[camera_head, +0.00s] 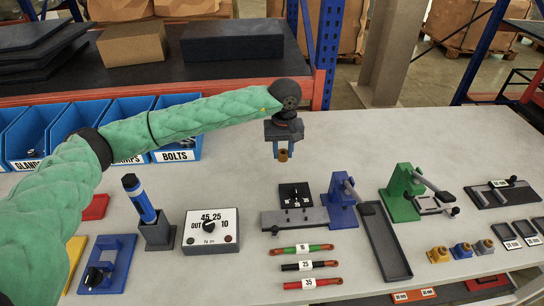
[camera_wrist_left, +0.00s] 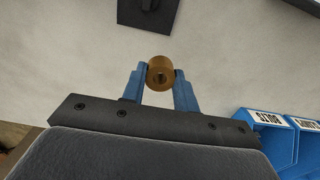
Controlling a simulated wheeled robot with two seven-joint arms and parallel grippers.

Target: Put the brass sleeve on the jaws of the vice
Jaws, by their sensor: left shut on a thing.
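The brass sleeve (camera_head: 283,155) is a short brass-coloured cylinder with a hole, which faces the camera in the left wrist view (camera_wrist_left: 153,84). My left gripper (camera_head: 281,150) is shut on it, with one blue finger on either side, and holds it above the bench. It also shows in the left wrist view (camera_wrist_left: 160,76). A blue fixture with a lever (camera_head: 341,203) and a grey bed (camera_head: 290,220) stands below and to the right of the sleeve. It may be the vice, but I cannot tell its jaws clearly. My right gripper is not in view.
A black block with white marks (camera_head: 294,195) lies behind the grey bed. A green lever press (camera_head: 402,192), a long dark tray (camera_head: 384,243) and a dial box (camera_head: 210,231) stand nearby. Blue bins (camera_head: 178,154) line the left back. Bench behind the fixtures is clear.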

